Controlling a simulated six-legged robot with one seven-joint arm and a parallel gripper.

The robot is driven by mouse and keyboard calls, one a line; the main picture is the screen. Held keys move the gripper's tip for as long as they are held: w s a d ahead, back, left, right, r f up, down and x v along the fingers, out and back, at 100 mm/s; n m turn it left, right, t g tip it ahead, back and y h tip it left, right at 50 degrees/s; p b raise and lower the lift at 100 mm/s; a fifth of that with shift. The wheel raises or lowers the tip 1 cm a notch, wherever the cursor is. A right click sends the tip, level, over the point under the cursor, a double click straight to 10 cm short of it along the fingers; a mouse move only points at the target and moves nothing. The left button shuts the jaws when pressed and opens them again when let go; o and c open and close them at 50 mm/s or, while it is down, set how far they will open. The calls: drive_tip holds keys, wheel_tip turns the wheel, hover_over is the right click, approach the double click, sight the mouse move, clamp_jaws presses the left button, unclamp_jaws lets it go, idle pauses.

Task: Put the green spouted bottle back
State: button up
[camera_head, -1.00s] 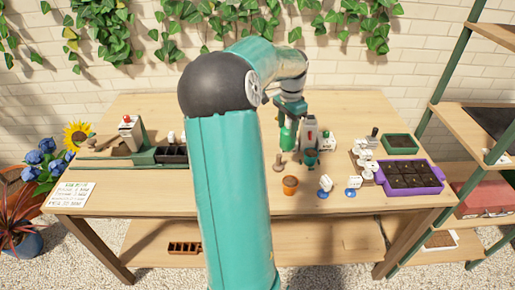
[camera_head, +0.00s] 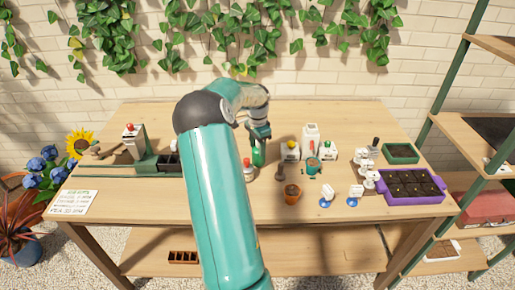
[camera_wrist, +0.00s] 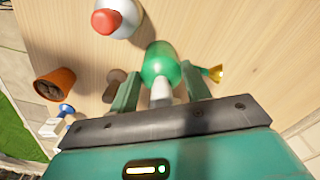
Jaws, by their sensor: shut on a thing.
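The green spouted bottle (camera_head: 258,156) is upright in my gripper (camera_head: 259,139), over the middle of the table behind my arm. In the wrist view the green bottle (camera_wrist: 158,66) sits between the two fingers of my gripper (camera_wrist: 160,88), with a pale part toward the palm and a yellow tip showing at its right. I cannot tell whether its base touches the table (camera_head: 230,212). A white bottle with a red top (camera_head: 248,174) stands close by, also in the wrist view (camera_wrist: 117,18).
A terracotta pot (camera_head: 292,194) and a brown wooden tool (camera_head: 280,173) stand to the right. Behind them are a yellow-topped bottle (camera_head: 290,151), a tall white container (camera_head: 311,134) and a teal pot (camera_head: 313,165). A purple tray (camera_head: 440,192) is farther right.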

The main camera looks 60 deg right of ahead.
drive_tip(key=shift+f, duration=0.6)
drive_tip(key=shift+s+f, duration=0.1)
drive_tip(key=o, duration=0.8)
drive_tip(key=shift+f, duration=0.1)
drive_tip(key=shift+o, duration=0.2)
